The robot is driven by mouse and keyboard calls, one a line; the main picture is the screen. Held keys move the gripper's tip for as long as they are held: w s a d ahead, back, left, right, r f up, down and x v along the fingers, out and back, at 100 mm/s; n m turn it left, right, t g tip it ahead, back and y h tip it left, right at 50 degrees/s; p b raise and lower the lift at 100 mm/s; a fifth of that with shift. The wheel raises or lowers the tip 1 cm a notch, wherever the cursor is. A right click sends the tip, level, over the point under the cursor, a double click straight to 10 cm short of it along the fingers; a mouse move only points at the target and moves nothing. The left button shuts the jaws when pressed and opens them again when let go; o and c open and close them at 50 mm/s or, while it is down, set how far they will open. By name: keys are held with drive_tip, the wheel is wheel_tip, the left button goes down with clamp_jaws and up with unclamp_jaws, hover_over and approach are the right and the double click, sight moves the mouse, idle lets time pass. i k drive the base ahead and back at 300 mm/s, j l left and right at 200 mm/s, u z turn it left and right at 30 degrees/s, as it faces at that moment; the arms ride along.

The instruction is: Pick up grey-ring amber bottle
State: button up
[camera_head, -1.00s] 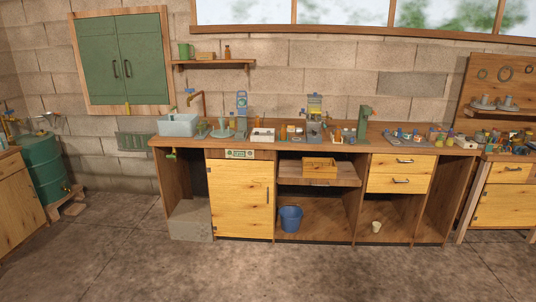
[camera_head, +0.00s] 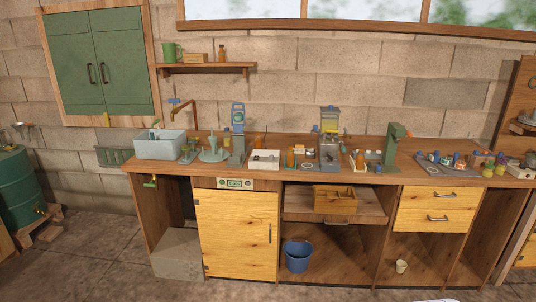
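Several small amber bottles show, too small to tell which has a grey ring. One amber bottle (camera_head: 291,158) stands upright on the counter (camera_head: 455,178), right of a white tray. Another amber bottle (camera_head: 360,161) stands farther right, beside the green press-like stand. A third amber bottle (camera_head: 222,54) stands on the wall shelf. My gripper is not in view.
The counter holds a grey basin (camera_head: 160,146), a white tray (camera_head: 264,160), a grey apparatus (camera_head: 330,150) and a green stand (camera_head: 393,150). A blue bucket (camera_head: 298,257) sits below. The floor in front looks mostly clear.

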sight(258, 140)
drive_tip(key=i+u, duration=0.15)
drive_tip(key=i, duration=0.3)
drive_tip(key=i+l+u, duration=0.15)
drive_tip(key=i, duration=0.25)
drive_tip(key=i+j, duration=0.15)
drive_tip(key=i, duration=0.3)
drive_tip(key=i+j, duration=0.2)
drive_tip(key=i, duration=0.25)
drive_tip(key=i+j, duration=0.15)
drive_tip(key=i, duration=0.3)
drive_tip(key=i+j+z, duration=0.1)
drive_tip(key=i, duration=0.3)
drive_tip(key=i+j, duration=0.3)
drive_tip(key=i, duration=0.15)
